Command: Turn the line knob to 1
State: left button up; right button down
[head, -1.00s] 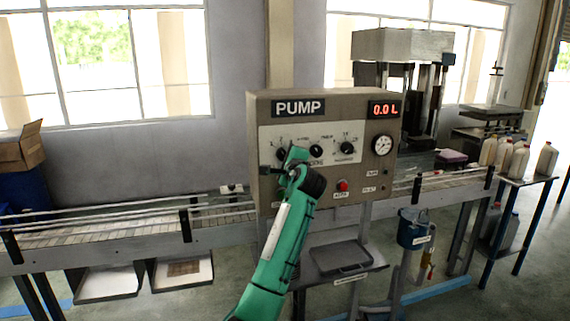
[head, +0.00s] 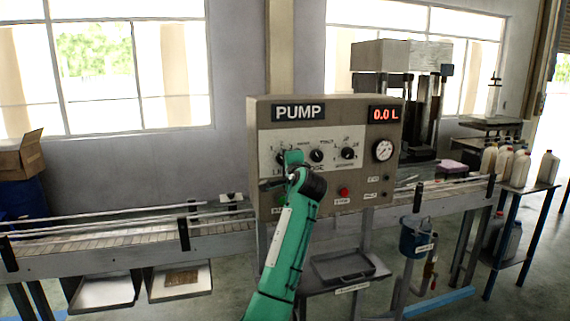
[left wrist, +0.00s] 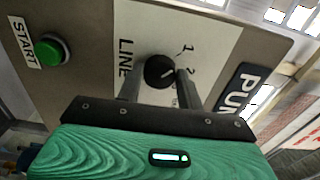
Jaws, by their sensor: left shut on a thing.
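The grey pump panel (head: 262,185) faces me in the head view, with PUMP and a red 0.0 L readout at its top. The black LINE knob (left wrist: 157,68) shows close up in the left wrist view, with the numbers 1 and 2 printed beside it. A pale mark on the knob is small, and I cannot tell exactly which number it meets. My left gripper (left wrist: 157,84) is shut on this knob, one dark finger on each side. In the head view my left gripper (head: 291,165) largely hides the knob. My right gripper is not in view.
Two more knobs (head: 348,153) sit to the right on the panel, with a gauge (head: 383,150) and a red button (head: 344,192). A green START button (left wrist: 53,51) is near the LINE knob. A conveyor (head: 110,241) runs behind the panel.

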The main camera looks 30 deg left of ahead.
pick_arm(q)
jog(key=shift+f, duration=0.1)
jog(key=o, duration=1)
jog(key=b+v, duration=0.4)
jog(key=v, duration=1)
jog(key=shift+b, duration=0.3)
jog(key=shift+a, duration=0.1)
